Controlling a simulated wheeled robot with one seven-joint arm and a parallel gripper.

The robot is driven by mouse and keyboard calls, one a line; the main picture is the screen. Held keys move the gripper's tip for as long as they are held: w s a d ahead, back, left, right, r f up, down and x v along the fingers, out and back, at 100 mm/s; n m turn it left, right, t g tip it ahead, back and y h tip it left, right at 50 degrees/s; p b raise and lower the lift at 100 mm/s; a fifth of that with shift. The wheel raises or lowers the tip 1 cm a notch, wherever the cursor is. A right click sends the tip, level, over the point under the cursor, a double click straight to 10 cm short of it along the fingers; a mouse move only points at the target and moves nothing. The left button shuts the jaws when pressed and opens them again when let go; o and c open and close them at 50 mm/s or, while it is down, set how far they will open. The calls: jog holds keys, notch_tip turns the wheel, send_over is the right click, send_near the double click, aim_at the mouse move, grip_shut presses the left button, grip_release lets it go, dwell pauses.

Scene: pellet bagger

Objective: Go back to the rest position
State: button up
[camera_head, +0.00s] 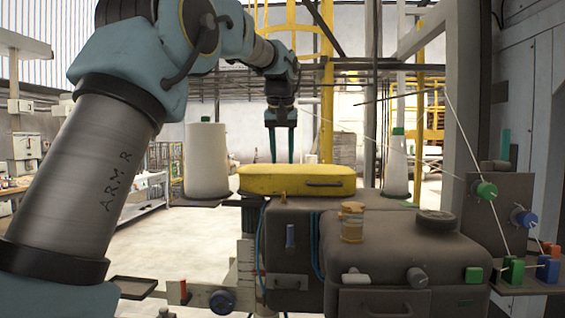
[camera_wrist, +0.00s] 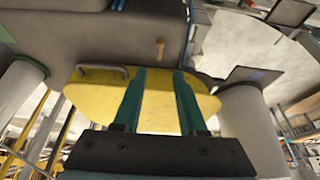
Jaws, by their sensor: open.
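My gripper (camera_head: 281,145) hangs from my arm with its two green fingers pointing down, just above the yellow lid (camera_head: 297,178) on top of the bagger (camera_head: 290,225). In the wrist view my gripper (camera_wrist: 160,80) shows its fingers apart with nothing between them, and the yellow lid (camera_wrist: 95,98) lies behind them. The lid has a dark handle on its front side. From the head view, a small gap seems to part the fingertips from the lid, but I cannot tell how deep they are.
A white spool (camera_head: 207,162) stands left of the lid and another white spool (camera_head: 397,168) stands to its right. A brown machine housing (camera_head: 400,255) with knobs is in front. A grey post (camera_head: 468,90) and thin taut threads are at the right. Open floor (camera_head: 170,240) shows at left.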

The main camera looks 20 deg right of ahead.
dwell(0.3)
jog(key=a+f+n+y, duration=0.1)
jog(key=a+f+n, duration=0.1)
jog(key=a+f, duration=1.5)
jog(key=s+a+f+n+g, duration=0.1)
jog(key=s+a+f, duration=0.5)
jog(key=s+a, duration=0.2)
jog(key=s+a+f+n+g, duration=0.1)
jog(key=s+a+f, duration=0.6)
jog(key=a, duration=0.6)
jog(key=shift+s+f+y, duration=0.3)
jog(key=shift+s+y, duration=0.1)
jog(key=shift+s, duration=0.8)
jog(key=shift+o, duration=0.3)
jog(key=shift+a, duration=0.15)
